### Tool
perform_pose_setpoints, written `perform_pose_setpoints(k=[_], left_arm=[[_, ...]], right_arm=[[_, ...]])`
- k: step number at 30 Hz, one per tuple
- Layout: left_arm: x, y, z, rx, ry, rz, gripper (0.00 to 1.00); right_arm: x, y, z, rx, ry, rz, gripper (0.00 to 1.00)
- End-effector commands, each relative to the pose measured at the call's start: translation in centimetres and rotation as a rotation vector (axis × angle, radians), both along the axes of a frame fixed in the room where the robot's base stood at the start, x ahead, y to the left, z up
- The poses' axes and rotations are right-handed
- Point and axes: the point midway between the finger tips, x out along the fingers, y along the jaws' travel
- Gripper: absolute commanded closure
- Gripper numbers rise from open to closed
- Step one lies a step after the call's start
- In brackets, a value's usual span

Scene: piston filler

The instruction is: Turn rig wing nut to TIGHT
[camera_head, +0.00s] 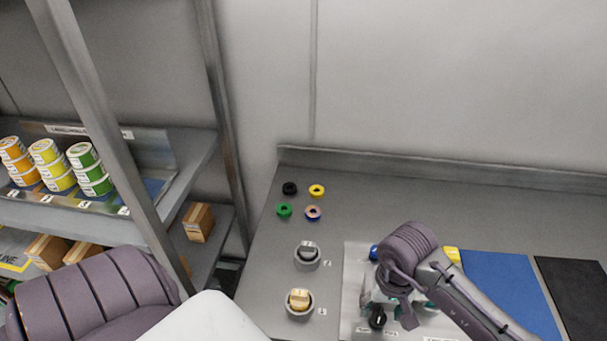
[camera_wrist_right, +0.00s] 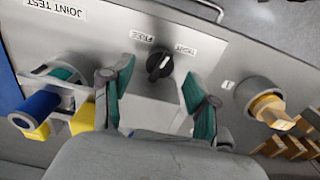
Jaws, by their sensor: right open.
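The rig wing nut is a black knob (camera_wrist_right: 159,66) with a small white mark, on a grey plate in the right wrist view. The label FREE (camera_wrist_right: 142,37) is at its upper left and TIGHT (camera_wrist_right: 181,50) at its upper right. The mark seems to lean toward the upper right; its exact setting is hard to tell. In the head view the knob (camera_head: 377,318) is near the plate's front left. My right gripper (camera_head: 388,305) is open above the plate; its teal-padded fingers (camera_wrist_right: 158,78) lie either side of the knob, apart from it. My left gripper is out of view.
A blue cylinder (camera_wrist_right: 38,105) and yellow block (camera_wrist_right: 82,118) are left of the knob in the wrist view. A cup with a tan piece (camera_head: 299,302) and a grey cup (camera_head: 307,253) stand left of the plate. Several coloured rings, including a green one (camera_head: 284,210), lie behind.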

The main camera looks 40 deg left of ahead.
Motion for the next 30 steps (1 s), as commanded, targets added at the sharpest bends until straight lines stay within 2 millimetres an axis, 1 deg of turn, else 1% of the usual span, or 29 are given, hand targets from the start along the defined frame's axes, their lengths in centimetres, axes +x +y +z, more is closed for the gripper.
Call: perform_pose_setpoints(k=[1, 5, 17, 18, 20, 25, 30], left_arm=[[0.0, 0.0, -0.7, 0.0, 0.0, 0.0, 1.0], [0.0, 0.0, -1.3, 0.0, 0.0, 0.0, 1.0], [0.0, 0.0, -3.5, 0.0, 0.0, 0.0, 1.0], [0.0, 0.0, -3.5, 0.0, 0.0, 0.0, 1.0], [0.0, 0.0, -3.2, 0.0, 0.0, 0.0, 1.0], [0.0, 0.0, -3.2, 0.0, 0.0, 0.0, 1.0], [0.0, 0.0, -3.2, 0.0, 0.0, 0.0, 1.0]], right_arm=[[0.1, 0.0, 0.6, 0.001, -0.005, 0.002, 0.41], [0.2, 0.0, 3.0, 0.001, -0.005, 0.0, 0.41], [0.0, 0.0, 11.0, 0.0, -0.005, -0.001, 0.41], [-0.3, 0.2, 11.3, 0.014, 0.011, -0.005, 0.41], [-1.4, 1.1, 11.0, 0.069, 0.059, -0.025, 0.41], [-3.8, 3.5, 11.0, 0.208, 0.178, -0.086, 0.41], [-6.1, 5.8, 11.7, 0.346, 0.311, -0.159, 0.41]])
